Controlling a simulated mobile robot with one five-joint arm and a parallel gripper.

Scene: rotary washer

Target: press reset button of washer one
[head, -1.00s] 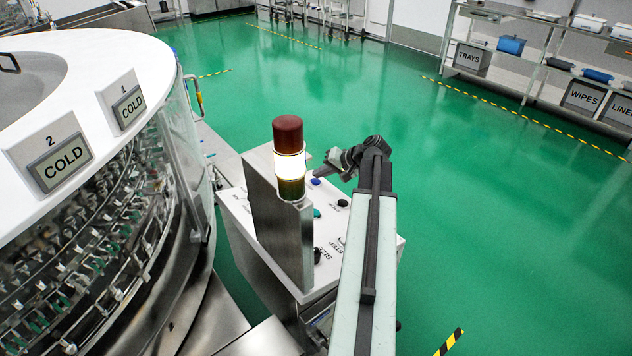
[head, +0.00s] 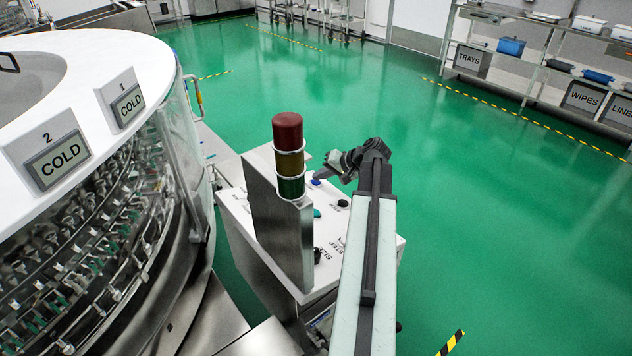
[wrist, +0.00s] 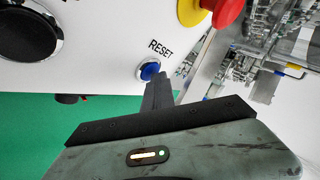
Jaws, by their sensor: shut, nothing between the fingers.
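The blue button (wrist: 149,71) labelled RESET sits on a white control panel (wrist: 95,62). It also shows in the head view (head: 315,183) at the panel's far end. My gripper (wrist: 163,82) is shut and empty, its dark fingertips right beside the blue button in the wrist view. I cannot tell whether they touch it. In the head view my gripper (head: 324,174) is low over the far end of the panel.
A red mushroom button (wrist: 229,10) on a yellow base and a large black knob (wrist: 28,35) flank RESET.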

